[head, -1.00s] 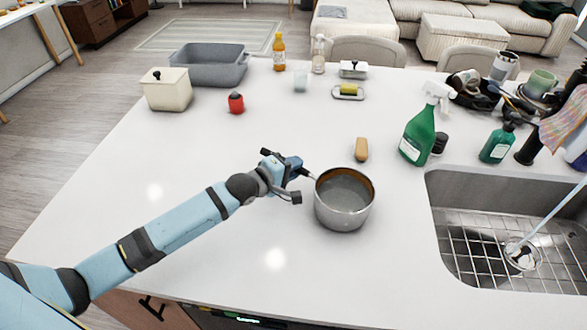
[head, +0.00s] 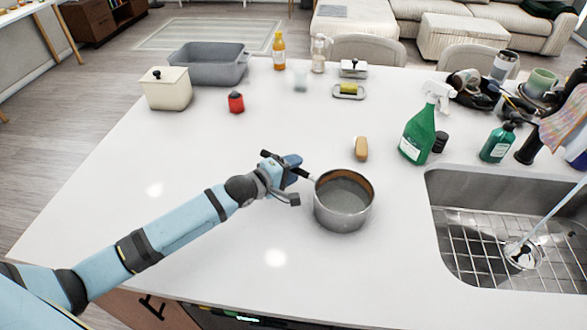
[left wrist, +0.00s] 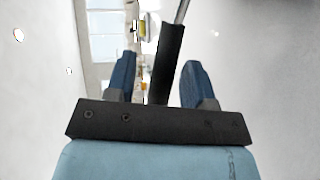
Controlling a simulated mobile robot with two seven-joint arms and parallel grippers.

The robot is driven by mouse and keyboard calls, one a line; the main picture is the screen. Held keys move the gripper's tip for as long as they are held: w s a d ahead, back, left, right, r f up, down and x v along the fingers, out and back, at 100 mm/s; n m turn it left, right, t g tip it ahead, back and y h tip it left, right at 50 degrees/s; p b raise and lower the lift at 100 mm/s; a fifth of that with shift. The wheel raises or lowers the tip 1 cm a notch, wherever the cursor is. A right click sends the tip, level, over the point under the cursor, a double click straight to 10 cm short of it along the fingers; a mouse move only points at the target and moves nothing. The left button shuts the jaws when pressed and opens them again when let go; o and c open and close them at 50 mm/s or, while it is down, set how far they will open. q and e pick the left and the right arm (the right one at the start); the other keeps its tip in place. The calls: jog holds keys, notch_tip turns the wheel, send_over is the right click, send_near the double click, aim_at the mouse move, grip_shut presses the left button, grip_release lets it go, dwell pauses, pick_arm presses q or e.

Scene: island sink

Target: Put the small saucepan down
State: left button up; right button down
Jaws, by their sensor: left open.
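The small saucepan (head: 343,203), round and steel with a brownish inner rim, stands upright on the white counter left of the sink. Its dark handle (head: 303,173) points left toward my left gripper (head: 290,170). In the left wrist view, the black handle (left wrist: 170,58) runs between the two blue fingers of my left gripper (left wrist: 162,80), with a gap on both sides. The gripper is open around the handle and not clamped on it. My right gripper is not in view.
The steel sink (head: 500,240) lies to the right. A green spray bottle (head: 418,138) and a tan brush-like block (head: 361,148) stand behind the pan. A red can (head: 236,102), a cream canister (head: 166,88) and a grey basin (head: 209,65) are farther back. The counter's left side is clear.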

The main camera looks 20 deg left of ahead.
pick_arm(q)
jog(key=v, duration=1.1)
jog(key=shift+s+b, duration=0.2)
jog(key=shift+b, duration=0.15)
jog(key=shift+a, duration=0.15)
